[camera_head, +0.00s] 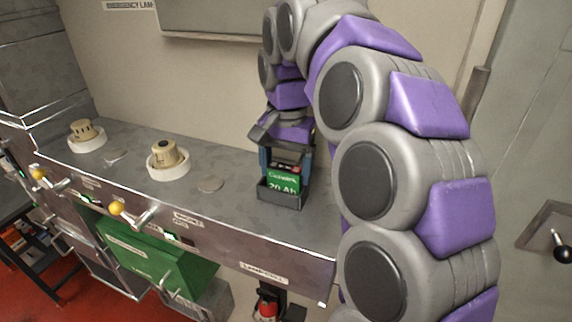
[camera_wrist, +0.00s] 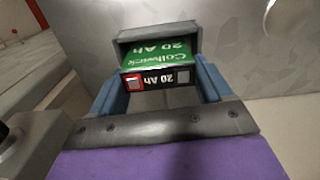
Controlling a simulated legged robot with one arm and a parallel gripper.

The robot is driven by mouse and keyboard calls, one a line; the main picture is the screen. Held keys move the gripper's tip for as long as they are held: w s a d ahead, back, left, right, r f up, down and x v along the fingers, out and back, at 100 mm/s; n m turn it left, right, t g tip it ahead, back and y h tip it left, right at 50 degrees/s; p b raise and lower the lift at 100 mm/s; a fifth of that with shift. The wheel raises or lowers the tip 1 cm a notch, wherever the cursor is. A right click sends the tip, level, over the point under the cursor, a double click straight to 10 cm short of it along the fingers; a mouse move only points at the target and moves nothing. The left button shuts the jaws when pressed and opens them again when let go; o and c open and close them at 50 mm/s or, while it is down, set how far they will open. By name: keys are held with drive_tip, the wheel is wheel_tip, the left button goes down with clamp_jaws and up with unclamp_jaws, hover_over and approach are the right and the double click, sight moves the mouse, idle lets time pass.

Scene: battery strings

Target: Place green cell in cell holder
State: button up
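The green cell (camera_head: 284,182), with a dark top and "20 Ah" lettering, is upright at the dark grey cell holder (camera_head: 281,197) on the bench. The holder's walls surround its lower part; I cannot tell whether it rests on the holder's floor. My gripper (camera_head: 286,163) is directly above, with a blue finger on either side of the cell. In the wrist view the cell (camera_wrist: 158,62) lies between the fingers, against the holder's rim (camera_wrist: 160,40). The fingers are very close to its sides; contact cannot be made out.
Two beige knobbed parts in white rings (camera_head: 168,170) (camera_head: 86,137) and a flat disc (camera_head: 210,184) are on the bench to the left. Yellow-knobbed levers (camera_head: 117,208) stick out from the bench front. A green box (camera_head: 160,258) is below. The wall is behind.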

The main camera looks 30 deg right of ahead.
sight(286, 164)
drive_tip(key=shift+o, duration=1.4)
drive_tip(key=shift+d+r, duration=0.1)
drive_tip(key=shift+o, duration=0.5)
drive_tip(key=shift+a, duration=0.55)
drive_tip(key=shift+a+r, duration=0.1)
drive_tip(key=shift+d+r, duration=0.25)
drive_tip(key=shift+r, duration=0.3)
drive_tip(key=shift+d+r, duration=0.25)
drive_tip(key=shift+r, duration=0.3)
wheel_tip(286, 164, up, 4)
drive_tip(key=p, duration=0.3)
drive_tip(key=shift+r, duration=0.2)
drive_tip(key=shift+a+r+p, duration=0.3)
drive_tip(key=shift+r+p, duration=0.1)
drive_tip(key=shift+d, duration=0.2)
